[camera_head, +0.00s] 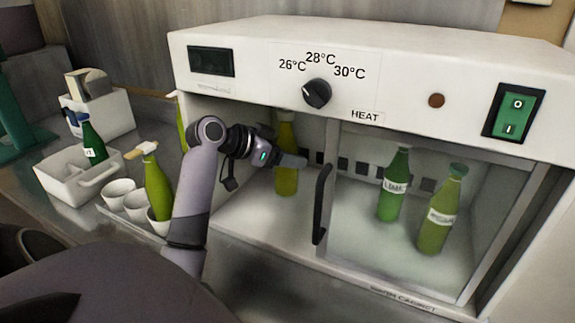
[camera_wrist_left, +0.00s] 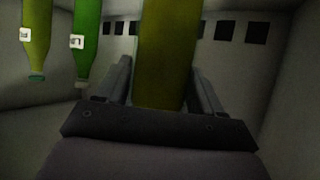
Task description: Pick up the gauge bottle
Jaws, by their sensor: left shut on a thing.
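My left gripper (camera_head: 292,160) reaches into the open left side of the white heating cabinet and is shut on an olive-green bottle (camera_head: 286,178). In the left wrist view the bottle (camera_wrist_left: 165,65) stands between the two fingers of the gripper (camera_wrist_left: 160,90). I see no readable label on it, so I cannot confirm that it is the gauge bottle. The bottle is upright, its base at or close to the cabinet floor; I cannot tell whether they touch. My right gripper is not in view.
Behind the cabinet's glass stand a green bottle (camera_head: 394,185) and a yellow-green bottle (camera_head: 440,212), both labelled. A black door handle (camera_head: 322,204) is close right of my gripper. Left are a white bin (camera_head: 62,182), white cups (camera_head: 117,190) and another green bottle (camera_head: 157,186).

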